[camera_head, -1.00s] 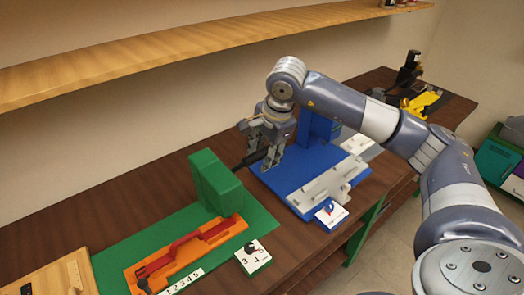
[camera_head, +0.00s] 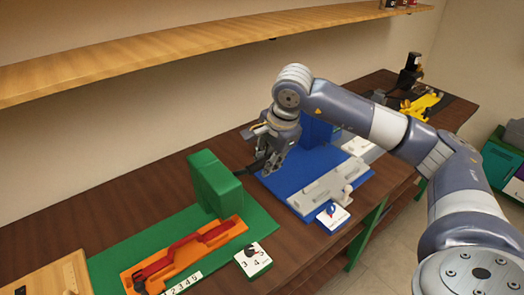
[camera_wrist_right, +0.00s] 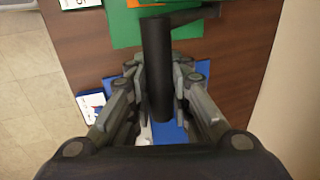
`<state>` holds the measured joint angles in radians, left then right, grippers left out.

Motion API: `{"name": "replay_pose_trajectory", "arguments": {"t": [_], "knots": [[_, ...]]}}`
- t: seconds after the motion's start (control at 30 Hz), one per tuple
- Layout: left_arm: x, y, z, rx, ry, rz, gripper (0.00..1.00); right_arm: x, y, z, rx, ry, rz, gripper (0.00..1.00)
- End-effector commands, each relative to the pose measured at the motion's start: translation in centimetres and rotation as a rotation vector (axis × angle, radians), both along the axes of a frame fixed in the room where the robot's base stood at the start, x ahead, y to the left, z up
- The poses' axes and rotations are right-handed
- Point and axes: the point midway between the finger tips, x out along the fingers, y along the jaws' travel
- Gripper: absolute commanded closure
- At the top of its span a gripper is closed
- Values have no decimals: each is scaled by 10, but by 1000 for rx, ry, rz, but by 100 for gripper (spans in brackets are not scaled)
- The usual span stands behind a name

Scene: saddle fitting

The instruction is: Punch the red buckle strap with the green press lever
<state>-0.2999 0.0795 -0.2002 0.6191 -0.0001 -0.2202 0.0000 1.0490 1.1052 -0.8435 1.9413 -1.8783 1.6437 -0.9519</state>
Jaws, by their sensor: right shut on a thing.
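The red buckle strap (camera_head: 186,244) lies along an orange holder (camera_head: 128,278) on the green mat (camera_head: 108,262). The green press (camera_head: 213,182) stands at the back of that mat. Its dark lever (camera_head: 250,166) reaches right from the press towards the blue station. My right gripper (camera_head: 270,164) points down to the right of the press and is shut on the lever. The right wrist view shows the lever's black round grip (camera_wrist_right: 158,60) between the two fingers (camera_wrist_right: 160,78). Whether the press touches the strap cannot be told. My left gripper is not in view.
A blue station (camera_head: 283,182) with a pale holder (camera_head: 328,188) is right of the press, partly behind my gripper. Number cards (camera_head: 253,260) lie by the mats. A wooden board (camera_head: 45,280) is at front left. A long shelf (camera_head: 190,48) runs along the wall.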

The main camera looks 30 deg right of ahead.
Motion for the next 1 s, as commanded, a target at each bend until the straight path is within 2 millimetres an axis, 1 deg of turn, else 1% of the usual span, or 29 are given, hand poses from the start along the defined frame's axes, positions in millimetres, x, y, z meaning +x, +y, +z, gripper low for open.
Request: {"name": "replay_pose_trajectory", "arguments": {"t": [0.17, 0.43, 0.67, 0.9, 1.0], "knots": [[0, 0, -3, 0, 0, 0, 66, -2, 0, -3, 1, 1, 1, 95], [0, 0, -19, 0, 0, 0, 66, -13, -1, -16, 0, 2, -1, 95], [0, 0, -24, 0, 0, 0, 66, -17, -1, -19, -1, 3, 1, 95], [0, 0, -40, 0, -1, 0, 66, -27, -2, -34, -1, 5, 1, 95], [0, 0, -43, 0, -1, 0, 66, -30, -2, -36, -1, 5, 1, 95]]}}
